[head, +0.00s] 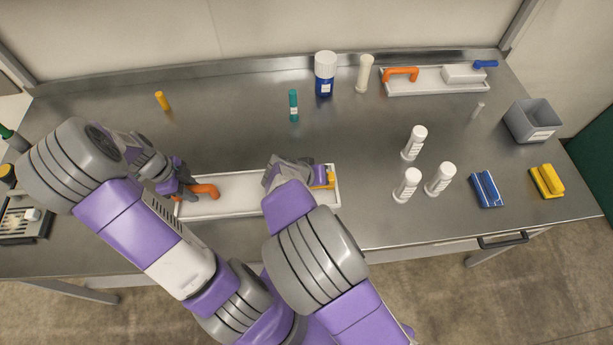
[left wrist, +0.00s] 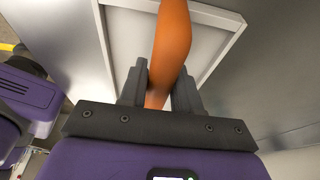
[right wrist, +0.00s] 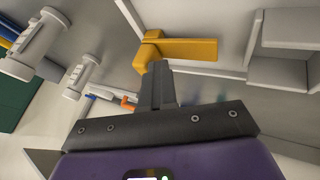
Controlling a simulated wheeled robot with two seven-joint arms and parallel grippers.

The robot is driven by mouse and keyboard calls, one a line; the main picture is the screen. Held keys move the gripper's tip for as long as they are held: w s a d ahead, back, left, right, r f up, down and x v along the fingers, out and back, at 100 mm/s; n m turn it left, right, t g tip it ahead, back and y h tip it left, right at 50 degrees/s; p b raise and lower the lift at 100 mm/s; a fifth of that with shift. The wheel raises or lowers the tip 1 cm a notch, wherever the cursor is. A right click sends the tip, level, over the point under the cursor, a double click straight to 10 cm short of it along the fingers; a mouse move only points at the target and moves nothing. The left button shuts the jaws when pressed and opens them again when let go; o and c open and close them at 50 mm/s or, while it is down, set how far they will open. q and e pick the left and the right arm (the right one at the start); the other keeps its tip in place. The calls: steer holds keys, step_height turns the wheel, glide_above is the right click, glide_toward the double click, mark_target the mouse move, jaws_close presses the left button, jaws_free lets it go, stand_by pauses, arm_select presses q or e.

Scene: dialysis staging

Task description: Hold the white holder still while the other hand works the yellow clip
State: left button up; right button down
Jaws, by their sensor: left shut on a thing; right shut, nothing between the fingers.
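The white holder (head: 235,192) is a long shallow tray lying on the metal table near its front. An orange handle (head: 205,191) stands at its left end, and a yellow clip (head: 330,179) is at its right end. My left gripper (left wrist: 160,88) is shut on the orange handle (left wrist: 172,42), with the holder's floor (left wrist: 130,38) beyond it. My right gripper (right wrist: 157,72) is shut and empty. Its fingertips are close to the yellow clip (right wrist: 185,49); I cannot tell whether they touch. In the head view my right arm hides part of the holder and those fingertips.
Several white bottles (head: 414,142) stand right of the holder, with a blue block (head: 486,189), a yellow block (head: 547,181) and a grey bin (head: 533,121) farther right. A second white tray (head: 425,85) with an orange handle lies at the back right. The table's middle is mostly clear.

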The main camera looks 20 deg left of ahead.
arm_select(q)
steer(key=shift+a, duration=0.1)
arm_select(e)
steer(key=shift+d, duration=0.1)
steer(key=shift+s+a, duration=0.2)
steer(key=shift+a, duration=0.2)
steer(key=s+a, duration=0.1)
steer(key=a, duration=0.2)
steer(key=shift+s, duration=0.35)
steer(key=v, duration=1)
steer(key=shift+d, duration=0.1)
arm_select(q)
steer(key=o, duration=1.3)
steer(key=shift+r, duration=0.1)
steer(key=shift+r+p, duration=2.95)
steer(key=shift+r, duration=1)
arm_select(e)
steer(key=shift+r, duration=2.9)
